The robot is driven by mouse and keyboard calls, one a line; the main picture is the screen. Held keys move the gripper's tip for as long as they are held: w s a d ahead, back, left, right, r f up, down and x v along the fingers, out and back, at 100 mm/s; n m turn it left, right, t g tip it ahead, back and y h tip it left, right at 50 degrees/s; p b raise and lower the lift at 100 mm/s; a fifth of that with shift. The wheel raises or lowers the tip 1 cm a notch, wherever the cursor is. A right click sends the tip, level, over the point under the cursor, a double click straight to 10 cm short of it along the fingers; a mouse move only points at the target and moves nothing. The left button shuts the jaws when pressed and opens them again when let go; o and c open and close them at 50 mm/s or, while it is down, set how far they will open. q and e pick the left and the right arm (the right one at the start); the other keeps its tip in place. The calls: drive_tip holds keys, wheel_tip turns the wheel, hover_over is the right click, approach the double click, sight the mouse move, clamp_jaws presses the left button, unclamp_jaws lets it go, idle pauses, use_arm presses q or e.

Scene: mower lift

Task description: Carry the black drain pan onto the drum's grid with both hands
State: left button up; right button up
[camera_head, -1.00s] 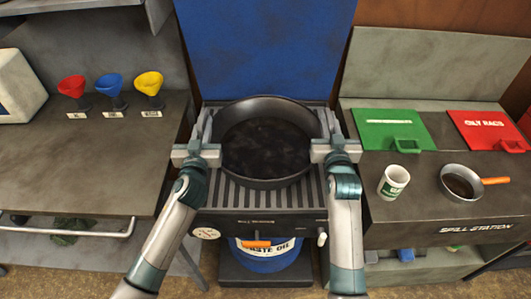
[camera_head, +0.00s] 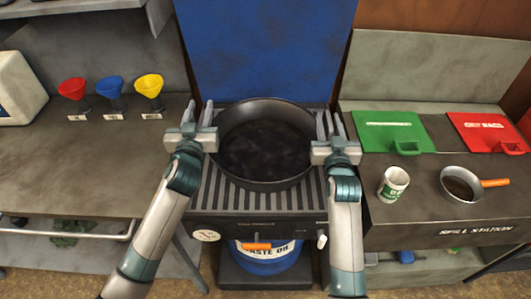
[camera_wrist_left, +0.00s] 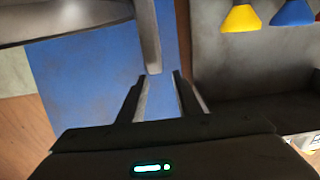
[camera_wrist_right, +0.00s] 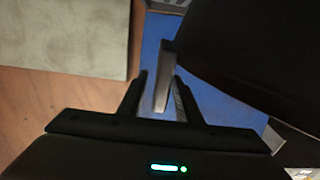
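The round black drain pan (camera_head: 264,150) sits level on the slatted grid (camera_head: 258,201) of the drum station, with dark fluid in it. My left gripper (camera_head: 197,110) is open at the pan's left side. In the left wrist view, a grey bar (camera_wrist_left: 148,35) ends close to the parted fingertips (camera_wrist_left: 158,75). My right gripper (camera_head: 331,120) is at the pan's right side. Its fingers (camera_wrist_right: 160,80) are parted, with a grey bar (camera_wrist_right: 162,85) between them and a gap on one side. The dark pan side (camera_wrist_right: 245,50) fills that view's upper right.
The waste oil drum (camera_head: 268,260) stands under the grid, and a blue panel (camera_head: 265,45) rises behind. The left bench (camera_head: 80,180) holds coloured funnels (camera_head: 111,86).

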use_arm(q)
drive_tip(key=shift+r, duration=1.6)
use_arm(e)
drive_tip(key=shift+s, duration=0.1)
drive_tip(key=s, duration=1.1)
drive_tip(key=shift+s, duration=0.4)
use_arm(q)
drive_tip(key=shift+s+f, duration=0.1)
drive_tip(key=shift+s, duration=0.05)
use_arm(e)
drive_tip(key=shift+s, duration=0.1)
